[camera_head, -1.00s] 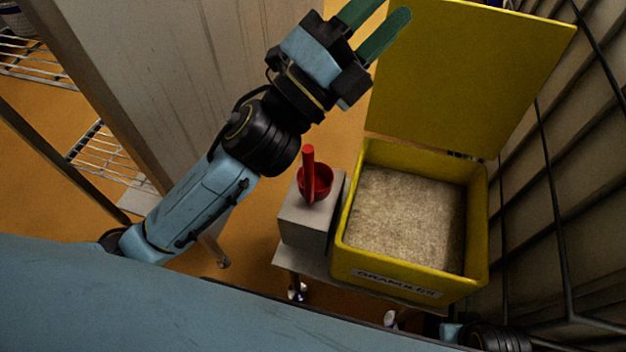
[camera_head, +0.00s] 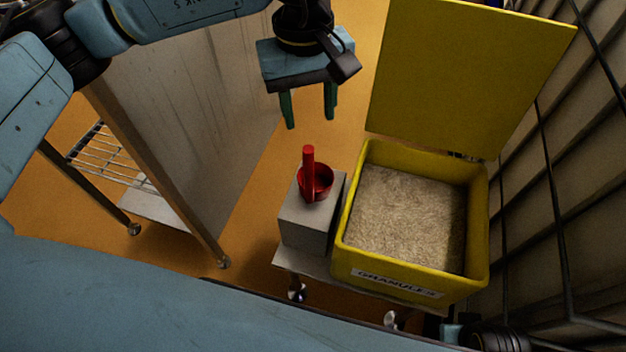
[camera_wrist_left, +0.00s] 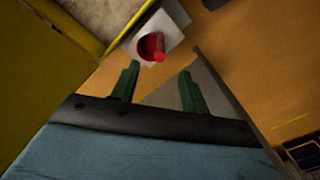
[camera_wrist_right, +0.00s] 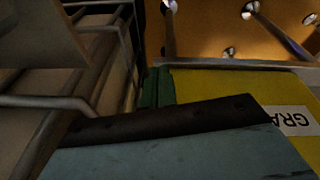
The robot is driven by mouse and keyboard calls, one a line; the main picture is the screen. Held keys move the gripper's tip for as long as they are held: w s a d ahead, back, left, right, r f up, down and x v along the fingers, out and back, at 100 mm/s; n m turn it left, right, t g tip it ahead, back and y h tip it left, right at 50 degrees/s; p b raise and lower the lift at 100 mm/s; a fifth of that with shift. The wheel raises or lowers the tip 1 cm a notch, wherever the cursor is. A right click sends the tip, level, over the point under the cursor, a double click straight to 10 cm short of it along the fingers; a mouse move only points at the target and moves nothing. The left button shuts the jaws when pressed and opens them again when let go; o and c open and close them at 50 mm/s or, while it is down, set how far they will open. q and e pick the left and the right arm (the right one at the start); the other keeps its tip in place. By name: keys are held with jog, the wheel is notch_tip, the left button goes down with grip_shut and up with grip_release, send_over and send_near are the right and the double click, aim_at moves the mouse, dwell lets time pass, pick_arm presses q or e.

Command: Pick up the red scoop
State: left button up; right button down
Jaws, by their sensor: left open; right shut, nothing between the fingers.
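The red scoop (camera_head: 315,184) rests on a grey block (camera_head: 304,222), its handle standing up. My left gripper (camera_head: 309,124) is open and empty, fingers pointing down, apart from the scoop and just beyond it in the head view. In the left wrist view the scoop (camera_wrist_left: 151,46) lies ahead of the open left fingers (camera_wrist_left: 158,88), on the pale block top (camera_wrist_left: 174,27). My right gripper shows in the right wrist view, its green fingers (camera_wrist_right: 158,86) shut together with nothing between them, near the yellow bin's side.
A yellow bin (camera_head: 351,252) labelled GRANULES, full of pale granules (camera_head: 407,217), stands right of the block with its lid (camera_head: 460,75) raised. Both stand on a low trolley (camera_head: 292,259). A wire rack (camera_head: 540,190) is at right. A wooden-edged panel (camera_head: 185,120) stands at left.

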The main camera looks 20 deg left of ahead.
aim_at(309, 157)
pick_arm(q)
jog(key=shift+y, duration=0.3)
jog(key=f, duration=0.2)
jog(key=f+b, duration=0.1)
jog(key=f, duration=0.2)
jog(key=f+b, duration=0.1)
jog(key=f, duration=0.1)
jog(key=shift+w+a+f, duration=0.2)
jog(key=shift+a+f, duration=0.05)
jog(key=shift+a, duration=0.15)
jog(key=shift+w+d+f+b, duration=0.15)
jog(key=shift+f+b, duration=0.3)
jog(key=shift+f, duration=0.95)
jog(key=shift+w+f+b, duration=0.15)
jog(key=shift+f+b, duration=0.25)
jog(key=shift+f, duration=1)
grip_shut()
pick_arm(e)
jog(key=a+r, duration=0.3)
jog(key=r, duration=0.6)
jog(key=shift+s+r+t+y, duration=0.15)
jog(key=shift+s+t+y, duration=0.15)
jog(key=shift+s, duration=0.15)
